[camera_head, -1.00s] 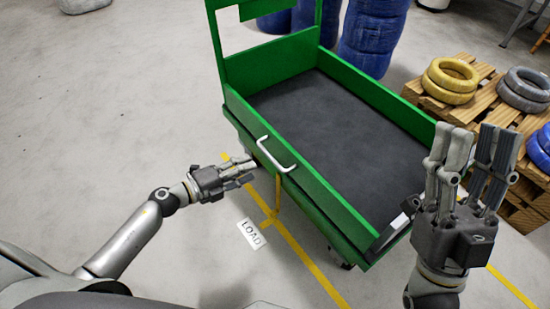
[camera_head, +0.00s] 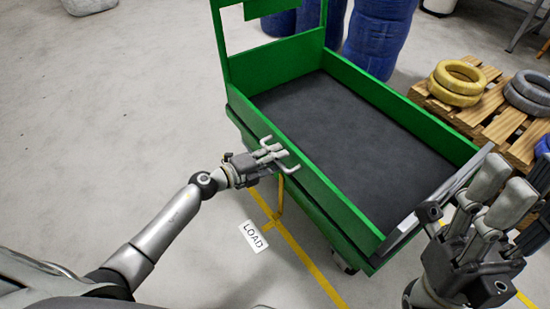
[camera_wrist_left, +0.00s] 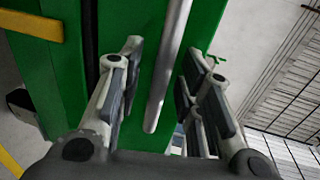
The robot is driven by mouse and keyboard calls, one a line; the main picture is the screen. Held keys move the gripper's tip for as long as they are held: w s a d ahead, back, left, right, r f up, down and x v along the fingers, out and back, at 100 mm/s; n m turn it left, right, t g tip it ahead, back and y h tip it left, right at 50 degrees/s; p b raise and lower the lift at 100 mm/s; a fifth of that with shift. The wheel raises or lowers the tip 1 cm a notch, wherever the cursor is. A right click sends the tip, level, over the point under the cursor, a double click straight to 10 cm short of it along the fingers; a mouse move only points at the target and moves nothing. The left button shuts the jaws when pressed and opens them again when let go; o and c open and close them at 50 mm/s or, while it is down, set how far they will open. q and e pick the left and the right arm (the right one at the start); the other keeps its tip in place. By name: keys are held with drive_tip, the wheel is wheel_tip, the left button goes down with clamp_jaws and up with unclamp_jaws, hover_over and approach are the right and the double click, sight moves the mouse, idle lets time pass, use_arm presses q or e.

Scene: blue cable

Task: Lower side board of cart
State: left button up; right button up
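The green cart's near long side board (camera_head: 318,190) stands upright, with a white bar handle (camera_head: 291,169) on its outer face. My left gripper (camera_head: 275,154) is at this handle, its fingers overlapping the handle's left part in the head view. In the left wrist view the handle bar (camera_wrist_left: 170,65) runs between the spread fingers of my left gripper (camera_wrist_left: 160,75), in front of the green board (camera_wrist_left: 62,85). The fingers are not closed on it. My right gripper (camera_head: 515,190) is open and empty beyond the cart's near right end, fingers up.
The cart's dark bed (camera_head: 335,135) is empty. A grey bar (camera_head: 440,205) shows at its right end. Blue barrels (camera_head: 380,35) stand behind. A wooden pallet (camera_head: 495,120) with yellow tires (camera_head: 455,82) is at right. Open floor with yellow lines lies at left.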

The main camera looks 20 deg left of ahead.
use_arm(q)
clamp_jaws()
drive_tip(key=shift+f, duration=0.1)
